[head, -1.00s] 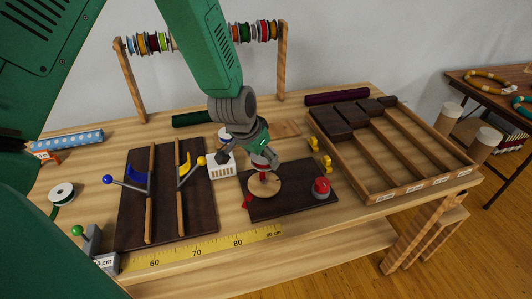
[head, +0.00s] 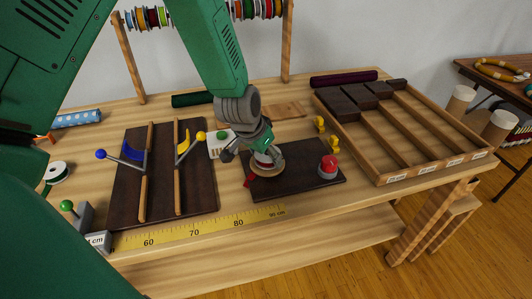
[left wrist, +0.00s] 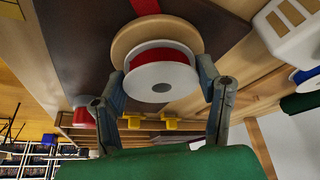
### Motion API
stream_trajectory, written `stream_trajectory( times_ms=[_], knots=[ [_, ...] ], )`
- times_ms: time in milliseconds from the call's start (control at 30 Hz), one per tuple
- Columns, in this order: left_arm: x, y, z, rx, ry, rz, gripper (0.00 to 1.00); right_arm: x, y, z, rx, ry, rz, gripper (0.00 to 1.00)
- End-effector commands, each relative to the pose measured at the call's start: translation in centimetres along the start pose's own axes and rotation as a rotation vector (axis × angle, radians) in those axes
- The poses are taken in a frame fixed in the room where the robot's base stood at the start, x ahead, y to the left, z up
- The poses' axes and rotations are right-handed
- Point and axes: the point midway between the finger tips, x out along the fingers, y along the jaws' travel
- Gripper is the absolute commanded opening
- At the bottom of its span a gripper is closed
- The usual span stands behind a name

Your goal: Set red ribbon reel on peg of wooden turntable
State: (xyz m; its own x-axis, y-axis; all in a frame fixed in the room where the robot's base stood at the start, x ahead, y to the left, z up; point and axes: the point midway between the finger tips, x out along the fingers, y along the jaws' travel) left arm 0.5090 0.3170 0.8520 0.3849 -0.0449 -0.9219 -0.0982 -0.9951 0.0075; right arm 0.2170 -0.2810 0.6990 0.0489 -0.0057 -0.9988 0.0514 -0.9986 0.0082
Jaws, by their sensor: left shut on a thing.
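The red ribbon reel has white flanges and red ribbon; it shows in the left wrist view (left wrist: 160,78) and partly in the head view (head: 262,160). My left gripper (head: 262,156) is shut on it, with one finger on each side of the reel in the left wrist view (left wrist: 162,88). The wooden turntable is a pale round disc (head: 268,171) on a dark board, also behind the reel in the left wrist view (left wrist: 125,42). The reel is over the disc, very close or touching; I cannot tell which. The peg is hidden. My right gripper is not in view.
A red button on a grey base (head: 328,168) stands right of the turntable on the dark board (head: 300,185). Yellow pieces (head: 320,124) stand behind it. A divided wooden tray (head: 410,130) is at the right. A dark board with levers (head: 160,200) is at the left.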

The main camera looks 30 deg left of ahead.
Motion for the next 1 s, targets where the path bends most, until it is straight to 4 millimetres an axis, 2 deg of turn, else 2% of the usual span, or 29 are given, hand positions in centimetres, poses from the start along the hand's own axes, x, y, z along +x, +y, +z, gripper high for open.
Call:
stream_trajectory(
  times_ms=[467,500,567,867,1000],
  knots=[
    [0.1,0.0,0.0,0.0,0.0,0.0,0.34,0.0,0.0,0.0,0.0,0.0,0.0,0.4],
    [0.1,0.0,0.0,0.0,0.0,0.0,0.66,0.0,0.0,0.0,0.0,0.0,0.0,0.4],
    [0.1,0.0,0.0,0.0,0.0,0.0,0.83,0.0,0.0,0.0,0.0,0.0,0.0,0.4],
    [-0.1,0.0,0.0,0.001,0.0,0.0,0.83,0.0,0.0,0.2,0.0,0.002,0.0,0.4],
    [-1.6,0.0,-0.1,0.002,0.002,0.0,0.83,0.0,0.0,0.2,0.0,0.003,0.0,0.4]
  ],
)
